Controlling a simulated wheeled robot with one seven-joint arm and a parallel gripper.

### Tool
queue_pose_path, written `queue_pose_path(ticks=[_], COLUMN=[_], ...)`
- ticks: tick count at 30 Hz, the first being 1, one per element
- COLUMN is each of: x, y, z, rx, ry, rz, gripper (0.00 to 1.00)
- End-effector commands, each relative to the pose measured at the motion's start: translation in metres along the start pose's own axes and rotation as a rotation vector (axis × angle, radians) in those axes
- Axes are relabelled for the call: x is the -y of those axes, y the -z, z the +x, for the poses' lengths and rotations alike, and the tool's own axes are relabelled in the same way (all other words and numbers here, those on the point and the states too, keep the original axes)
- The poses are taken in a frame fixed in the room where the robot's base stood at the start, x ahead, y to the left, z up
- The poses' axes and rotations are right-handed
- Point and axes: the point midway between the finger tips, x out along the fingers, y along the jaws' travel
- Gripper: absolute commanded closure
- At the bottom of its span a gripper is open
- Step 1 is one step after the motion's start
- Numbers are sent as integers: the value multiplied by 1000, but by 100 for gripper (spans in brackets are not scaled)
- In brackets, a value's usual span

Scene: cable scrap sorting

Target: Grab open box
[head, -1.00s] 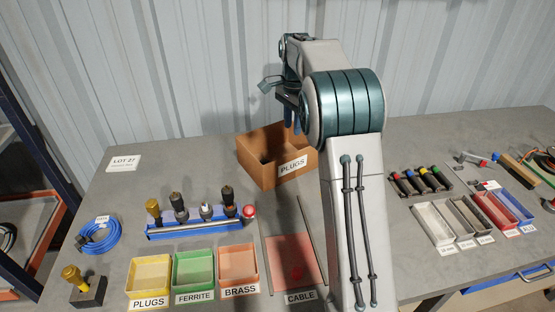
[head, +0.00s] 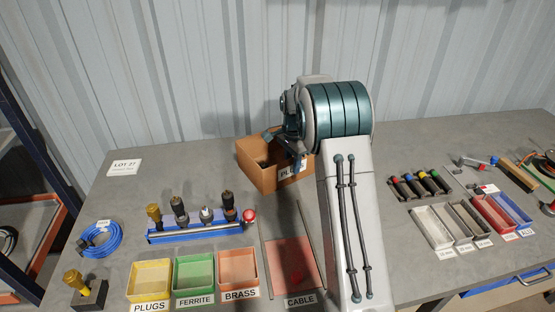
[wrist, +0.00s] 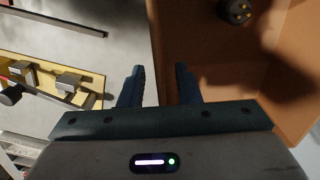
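The open brown cardboard box (head: 262,178), with a PLUGS label partly hidden by my arm, stands at the back middle of the table. In the wrist view its wall and floor (wrist: 205,45) fill the right side, and a dark plug with brass pins (wrist: 236,11) lies inside. My gripper (wrist: 160,70) is open and empty. In the picture, its fingers lie on either side of the box's left wall edge. The height of the fingertips against the rim cannot be told.
Yellow, green and orange trays (head: 237,267) stand at the front, beside a red CABLE mat (head: 290,262). A blue rack of tools (head: 200,231) is left of the box. More small bins (head: 433,228) are at the right.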

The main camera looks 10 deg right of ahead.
Motion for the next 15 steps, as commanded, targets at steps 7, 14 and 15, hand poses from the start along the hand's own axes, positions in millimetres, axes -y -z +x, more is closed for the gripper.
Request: queue_pose_path(ticks=[7, 14, 15], x=[0, 0, 0], y=[0, 0, 0], z=[12, 12, 12], rx=[-2, -2, -2], ry=[1, 1, 1], rz=[0, 0, 0], gripper=[70, 100, 100])
